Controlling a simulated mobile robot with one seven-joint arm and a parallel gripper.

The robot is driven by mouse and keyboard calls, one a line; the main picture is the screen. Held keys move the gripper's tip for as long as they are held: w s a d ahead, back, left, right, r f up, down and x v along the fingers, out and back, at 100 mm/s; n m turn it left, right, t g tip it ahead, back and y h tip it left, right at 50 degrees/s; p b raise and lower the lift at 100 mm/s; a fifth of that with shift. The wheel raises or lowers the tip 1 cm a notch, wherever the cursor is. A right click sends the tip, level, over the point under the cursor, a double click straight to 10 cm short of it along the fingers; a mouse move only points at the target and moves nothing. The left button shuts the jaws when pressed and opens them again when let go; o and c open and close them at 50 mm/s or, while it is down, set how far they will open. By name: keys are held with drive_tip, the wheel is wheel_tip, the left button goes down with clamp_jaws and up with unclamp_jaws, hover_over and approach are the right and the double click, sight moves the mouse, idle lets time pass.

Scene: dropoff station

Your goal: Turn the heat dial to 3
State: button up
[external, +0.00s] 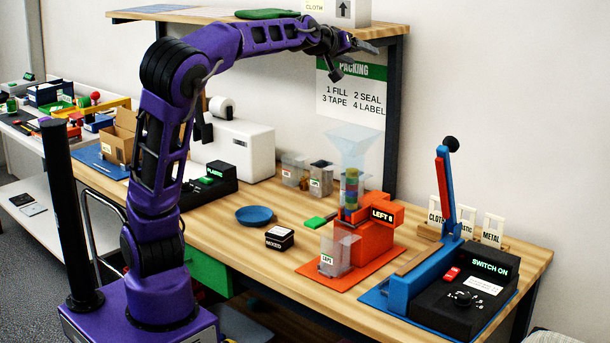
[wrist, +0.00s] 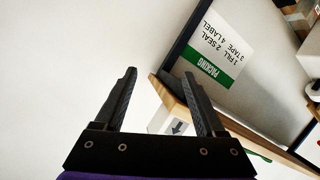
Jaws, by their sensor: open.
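The heat dial (external: 464,298) is a round black knob on the black control box at the front right of the bench in the external view. Its setting is too small to read. The box has a red switch (external: 452,274) and a lit display (external: 490,266) reading "SWITCH ON". A blue sealer with a raised lever (external: 445,190) stands beside it. My gripper (external: 374,46) is raised high by the shelf, far above and left of the dial. In the wrist view my gripper (wrist: 160,100) is open with nothing between its fingers; the dial is not seen there.
An orange dispenser (external: 362,235) with a clear hopper stands left of the sealer. Labelled frames (external: 465,222) stand behind the lever. A blue dish (external: 255,214) and a MIXED box (external: 279,238) are mid-bench. The shelf (external: 390,27) is close to my gripper.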

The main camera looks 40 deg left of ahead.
drive_tip(key=w+r+n, duration=0.1)
drive_tip(key=n, duration=0.1)
drive_tip(key=w+a+r+n+t+h, duration=0.1)
drive_tip(key=n, duration=0.1)
drive_tip(key=w+a+r+n+t, duration=0.1)
drive_tip(key=r+n, duration=0.1)
drive_tip(key=shift+w+r+n+h, duration=0.1)
drive_tip(key=shift+w+n+h, duration=0.2)
drive_tip(key=shift+n, duration=0.1)
drive_tip(key=shift+w+r+n+h, duration=0.1)
drive_tip(key=shift+r+n+h, duration=0.15)
drive_tip(key=shift+n, duration=0.45)
drive_tip(key=m+g+b, duration=0.5)
drive_tip(key=m+g, duration=0.7)
drive_tip(key=m, duration=0.7)
hover_over(464, 295)
drive_tip(key=s+a, duration=0.3)
drive_tip(key=s, duration=0.4)
wheel_tip(464, 295, down, 30)
drive_tip(key=shift+h, duration=0.25)
drive_tip(key=b+x, duration=0.2)
drive_tip(key=x, duration=1.5)
drive_tip(key=shift+w, duration=0.2)
